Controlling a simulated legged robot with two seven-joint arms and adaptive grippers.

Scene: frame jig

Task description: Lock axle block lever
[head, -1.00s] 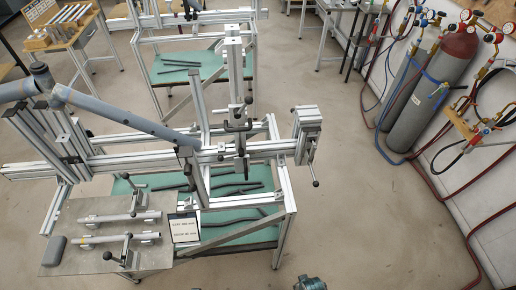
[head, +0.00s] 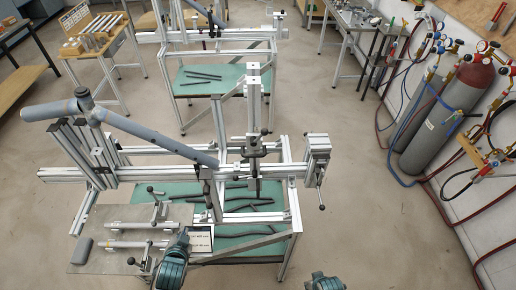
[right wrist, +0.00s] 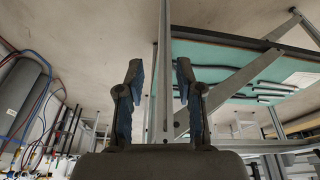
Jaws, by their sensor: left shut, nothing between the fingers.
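The frame jig (head: 130,170) is built of aluminium profiles and stands mid-view with grey tubes on it. A clamp block (head: 317,145) at the right end of its rail has a dark lever (head: 320,190) hanging down. Another dark block with a handle (head: 253,148) sits on the upright post. I cannot tell for certain which is the axle block. My left gripper (head: 178,243) is shut and empty, in front of the jig by the label card. My right gripper (head: 325,278) is at the bottom edge, apart from the jig. In the right wrist view its fingers (right wrist: 159,72) are spread with nothing held between them.
A grey plate (head: 95,250) with clamped tubes lies at the front left, beside a label card (head: 200,240). Dark tubes lie on the green shelf (head: 270,225) under the jig. Gas cylinders (head: 450,110) and hoses line the right wall. The floor right of the jig is clear.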

